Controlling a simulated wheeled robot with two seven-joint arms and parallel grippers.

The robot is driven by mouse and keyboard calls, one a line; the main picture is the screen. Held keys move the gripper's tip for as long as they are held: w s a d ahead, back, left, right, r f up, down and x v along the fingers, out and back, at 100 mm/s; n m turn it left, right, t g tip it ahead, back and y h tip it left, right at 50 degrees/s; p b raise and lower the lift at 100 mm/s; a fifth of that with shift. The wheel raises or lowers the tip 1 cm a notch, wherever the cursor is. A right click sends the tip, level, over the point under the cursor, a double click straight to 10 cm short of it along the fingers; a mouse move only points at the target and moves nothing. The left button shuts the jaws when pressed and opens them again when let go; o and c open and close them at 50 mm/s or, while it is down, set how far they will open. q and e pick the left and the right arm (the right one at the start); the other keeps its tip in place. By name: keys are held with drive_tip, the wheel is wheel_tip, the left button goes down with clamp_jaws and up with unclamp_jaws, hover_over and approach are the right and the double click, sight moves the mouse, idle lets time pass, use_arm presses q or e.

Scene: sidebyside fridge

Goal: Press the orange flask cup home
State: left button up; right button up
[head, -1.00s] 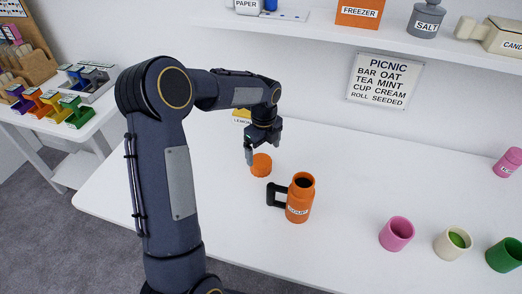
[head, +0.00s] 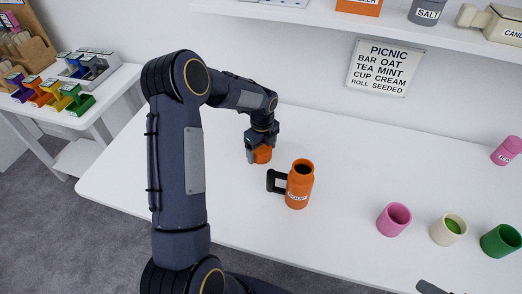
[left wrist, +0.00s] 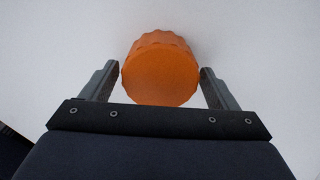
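The orange flask (head: 299,185) stands upright on the white table, with a black handle on its left and a white label on its front. Its dark top opening is uncovered. The orange flask cup (head: 262,155) is on the table to the left of and behind the flask. My left gripper (head: 258,151) is down over the cup. In the left wrist view the ridged orange cup (left wrist: 161,75) sits between the two fingers (left wrist: 160,82), with a narrow gap on each side. A dark part at the bottom edge of the head view may be my right arm; its fingers cannot be made out.
A pink cup (head: 394,219), a cream cup (head: 448,229) with green inside and a green cup (head: 501,241) stand at the right. A pink container (head: 507,151) is farther back.

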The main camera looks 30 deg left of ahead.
sight(262, 148)
use_arm(q)
drive_tip(key=c, duration=0.8)
drive_tip(key=shift+r, duration=0.1)
wheel_tip(262, 148, up, 10)
drive_tip(key=shift+f+b, duration=0.1)
drive_tip(key=shift+b, duration=0.2)
